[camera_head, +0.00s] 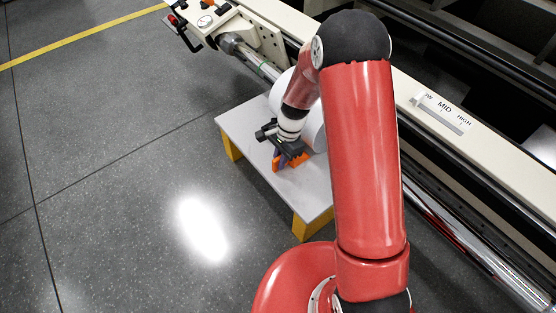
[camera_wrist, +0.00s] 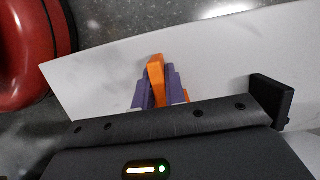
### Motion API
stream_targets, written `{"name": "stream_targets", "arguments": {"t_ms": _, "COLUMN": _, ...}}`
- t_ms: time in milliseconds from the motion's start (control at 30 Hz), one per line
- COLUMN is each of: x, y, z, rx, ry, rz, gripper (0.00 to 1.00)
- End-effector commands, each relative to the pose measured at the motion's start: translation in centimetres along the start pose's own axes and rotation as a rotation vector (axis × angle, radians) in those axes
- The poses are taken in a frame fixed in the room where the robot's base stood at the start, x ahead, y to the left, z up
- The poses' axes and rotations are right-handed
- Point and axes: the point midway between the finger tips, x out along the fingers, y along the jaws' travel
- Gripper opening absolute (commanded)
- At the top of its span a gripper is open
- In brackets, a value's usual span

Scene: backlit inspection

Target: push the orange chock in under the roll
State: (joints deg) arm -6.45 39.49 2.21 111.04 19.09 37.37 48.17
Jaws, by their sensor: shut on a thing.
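The orange chock (camera_head: 298,161) is on the light grey table (camera_head: 240,122), low beside the white roll (camera_head: 313,128). My gripper (camera_head: 285,160) reaches down over the table, and its purple fingers are shut on the chock. In the wrist view the chock (camera_wrist: 156,75) shows between the purple fingertips (camera_wrist: 157,88), with part of it hidden by the gripper body. My arm hides much of the roll in the head view. I cannot tell whether the chock touches the roll.
The table has yellow legs (camera_head: 231,147) and bare top toward its near end. A long machine with a metal shaft (camera_head: 250,60) runs along the back and right. A LOW, MID, HIGH scale (camera_head: 443,112) sits on its rail. The floor at left is clear.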

Motion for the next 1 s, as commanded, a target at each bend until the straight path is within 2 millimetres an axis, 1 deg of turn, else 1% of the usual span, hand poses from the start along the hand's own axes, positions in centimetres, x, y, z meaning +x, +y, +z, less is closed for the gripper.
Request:
{"name": "stream_targets", "arguments": {"t_ms": 900, "x": -0.6, "y": 0.0, "z": -2.3, "rx": 0.000, "ry": 0.001, "rz": -0.001, "gripper": 0.00}}
{"name": "stream_targets", "arguments": {"t_ms": 1000, "x": -0.6, "y": 0.0, "z": -2.3, "rx": 0.000, "ry": 0.001, "rz": -0.001, "gripper": 0.00}}
